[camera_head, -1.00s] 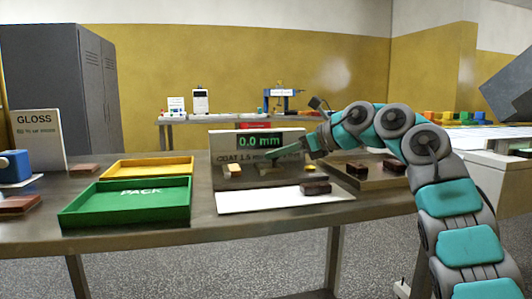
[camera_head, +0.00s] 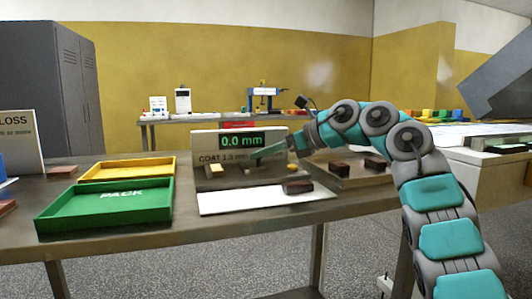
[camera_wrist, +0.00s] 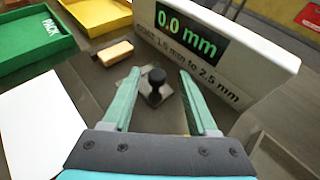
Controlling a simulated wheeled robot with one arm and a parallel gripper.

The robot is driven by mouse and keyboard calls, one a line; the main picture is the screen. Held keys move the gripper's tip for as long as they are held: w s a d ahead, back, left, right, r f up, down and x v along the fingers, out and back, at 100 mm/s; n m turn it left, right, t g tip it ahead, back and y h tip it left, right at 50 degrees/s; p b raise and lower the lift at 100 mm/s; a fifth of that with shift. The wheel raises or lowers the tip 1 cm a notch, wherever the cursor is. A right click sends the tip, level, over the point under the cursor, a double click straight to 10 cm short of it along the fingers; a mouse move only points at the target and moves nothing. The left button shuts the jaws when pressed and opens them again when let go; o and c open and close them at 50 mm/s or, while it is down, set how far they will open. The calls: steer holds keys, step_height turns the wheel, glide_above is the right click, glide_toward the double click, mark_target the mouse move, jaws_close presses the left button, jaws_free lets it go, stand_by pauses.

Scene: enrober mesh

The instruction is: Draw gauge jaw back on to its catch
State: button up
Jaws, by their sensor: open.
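The gauge has an upright panel (camera_head: 213,140) reading 0.0 mm, with coat limits of 1.5 to 2.5 mm below. In the wrist view a black knob (camera_wrist: 156,77) stands on a grey plate (camera_wrist: 147,98) in front of the panel; it looks like the jaw's handle. A tan block (camera_wrist: 115,53) lies to its left, also in the head view (camera_head: 215,171). My gripper (camera_wrist: 159,73) is open, its two teal fingers on either side of the knob with gaps showing. In the head view my gripper (camera_head: 268,152) hides the knob. I cannot make out the catch.
A white mat (camera_head: 235,204) with a dark brown block (camera_head: 298,187) lies before the gauge. A green PACK tray (camera_head: 105,220) and a yellow tray (camera_head: 160,166) stand left. More brown blocks (camera_head: 341,170) sit on a board to the right.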

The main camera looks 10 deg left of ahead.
steer(key=v, duration=0.7)
steer(key=shift+s+d, duration=0.1)
steer(key=shift+d, duration=0.2)
